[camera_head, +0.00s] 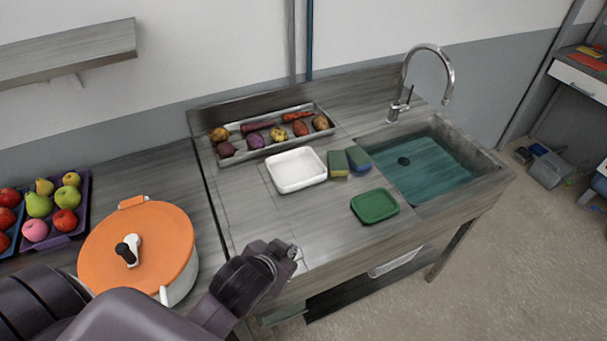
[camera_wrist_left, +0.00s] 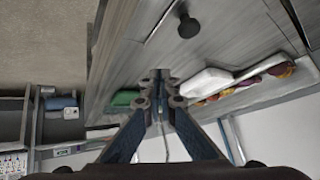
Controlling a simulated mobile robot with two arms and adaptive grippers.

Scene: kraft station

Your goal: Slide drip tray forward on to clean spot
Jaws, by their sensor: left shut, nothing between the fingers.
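A white rectangular tray (camera_head: 297,170) lies on the grey wooden counter, inside faint outlines marked on the wood. A smaller green tray (camera_head: 375,206) lies to its right, near the counter's front edge. I cannot tell from its look alone which one is the drip tray. My left gripper (camera_head: 293,253) is shut and empty at the counter's front edge, in front of the white tray and apart from both. In the left wrist view the shut fingertips (camera_wrist_left: 160,82) appear between the green tray (camera_wrist_left: 125,98) and the white tray (camera_wrist_left: 206,83). My right gripper is out of view.
A long tray (camera_head: 240,128) of vegetables lies behind the white tray. Sponges (camera_head: 338,163) lie right of it, by the sink (camera_head: 420,175). An orange-lidded pot (camera_head: 165,240) stands left, beside a fruit tray (camera_head: 77,225). A dark knob (camera_wrist_left: 188,27) shows in the wrist view.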

